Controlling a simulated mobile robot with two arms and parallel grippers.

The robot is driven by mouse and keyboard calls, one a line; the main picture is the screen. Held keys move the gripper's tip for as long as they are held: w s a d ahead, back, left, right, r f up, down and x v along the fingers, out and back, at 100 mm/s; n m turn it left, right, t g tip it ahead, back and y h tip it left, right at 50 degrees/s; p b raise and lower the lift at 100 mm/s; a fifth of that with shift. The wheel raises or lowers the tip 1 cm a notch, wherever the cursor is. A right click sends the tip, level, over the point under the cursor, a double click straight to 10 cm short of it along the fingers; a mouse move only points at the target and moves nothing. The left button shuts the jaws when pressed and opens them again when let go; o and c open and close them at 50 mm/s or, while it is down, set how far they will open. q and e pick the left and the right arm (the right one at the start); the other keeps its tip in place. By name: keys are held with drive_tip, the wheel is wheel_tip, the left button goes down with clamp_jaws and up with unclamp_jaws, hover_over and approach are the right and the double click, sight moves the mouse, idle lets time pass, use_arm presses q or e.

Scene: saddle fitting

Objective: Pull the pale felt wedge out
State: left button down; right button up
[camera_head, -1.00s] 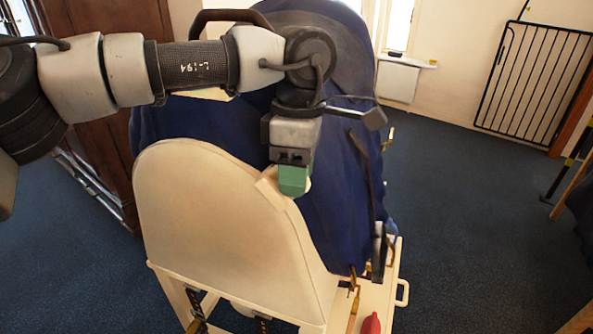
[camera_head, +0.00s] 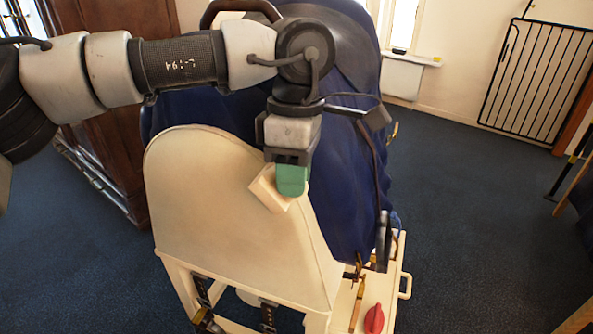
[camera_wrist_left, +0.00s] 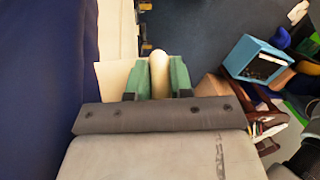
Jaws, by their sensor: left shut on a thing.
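The pale felt wedge (camera_head: 267,191) is a small beige block in the middle of the head view, in front of the upper right edge of the cream end panel (camera_head: 225,215). My left gripper (camera_head: 291,182) points down with its green fingers shut on the wedge. In the left wrist view the gripper (camera_wrist_left: 160,80) has a pale rounded part of the wedge (camera_wrist_left: 159,70) between its fingers. The dark blue draped saddle form (camera_head: 345,200) is just behind the gripper. I cannot tell whether the wedge still touches it. My right gripper is not in view.
A cream stand carries the panel, with a red knob (camera_head: 374,318) and a brass-coloured tool on its shelf. A wooden cabinet (camera_head: 95,90) stands behind at left. Blue carpet (camera_head: 470,220) is open at right. The left wrist view shows a blue box (camera_wrist_left: 256,60).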

use_arm(q)
drive_tip(key=c, duration=1.1)
unclamp_jaws()
drive_tip(key=shift+o, duration=0.2)
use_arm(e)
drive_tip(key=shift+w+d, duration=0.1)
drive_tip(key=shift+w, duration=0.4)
use_arm(q)
wheel_tip(320, 180, up, 11)
drive_tip(key=w+p, duration=0.1)
drive_tip(key=shift+w+d+f, duration=0.15)
drive_tip(key=shift+w+d, duration=0.05)
drive_tip(key=shift+w, duration=0.1)
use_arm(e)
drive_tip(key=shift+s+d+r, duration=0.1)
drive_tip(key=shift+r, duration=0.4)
